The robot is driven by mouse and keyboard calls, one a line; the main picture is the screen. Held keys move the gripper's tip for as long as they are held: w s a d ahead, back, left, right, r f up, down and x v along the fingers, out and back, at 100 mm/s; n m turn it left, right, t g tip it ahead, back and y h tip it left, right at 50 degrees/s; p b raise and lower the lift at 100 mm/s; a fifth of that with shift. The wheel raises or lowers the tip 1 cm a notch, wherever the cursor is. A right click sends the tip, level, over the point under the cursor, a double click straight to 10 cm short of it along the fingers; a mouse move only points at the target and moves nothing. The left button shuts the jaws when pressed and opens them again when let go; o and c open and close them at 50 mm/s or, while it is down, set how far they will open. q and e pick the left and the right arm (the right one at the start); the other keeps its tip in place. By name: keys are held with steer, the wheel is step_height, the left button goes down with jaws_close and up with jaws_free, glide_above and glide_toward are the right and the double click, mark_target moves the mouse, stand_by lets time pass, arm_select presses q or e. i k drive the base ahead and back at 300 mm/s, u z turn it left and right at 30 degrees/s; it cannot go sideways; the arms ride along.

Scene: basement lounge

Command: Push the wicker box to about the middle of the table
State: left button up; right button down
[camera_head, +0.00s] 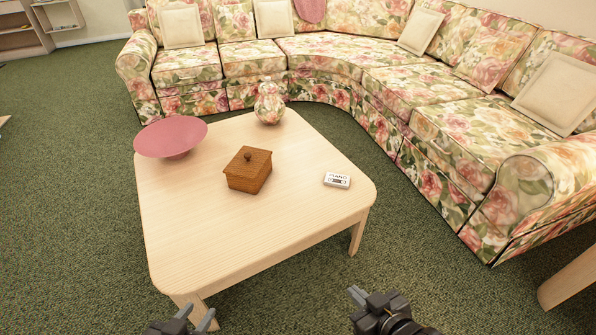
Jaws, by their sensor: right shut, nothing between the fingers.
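The wicker box (243,183) is a small brown box with a lid and a round dark knob on top. It stands upright on the light wooden table (220,245), near the middle of the top and a little toward the far side. My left gripper (197,314) is at the bottom edge of the head view, by the table's near leg, with its two fingers apart and nothing seen between them. My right gripper (356,293) is at the bottom, off the table's near right side, with its fingers together and empty. Both are well apart from the box.
A pink bowl (170,137) stands at the table's far left. A floral vase (269,106) stands at the far edge. A white cassette (337,180) lies right of the box. The near tabletop is clear. A floral corner sofa (325,55) wraps the far and right sides.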

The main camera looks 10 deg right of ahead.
mark_target(251, 187)
steer(key=u, duration=0.15)
steer(key=i, duration=1.05)
steer(key=u, duration=0.65)
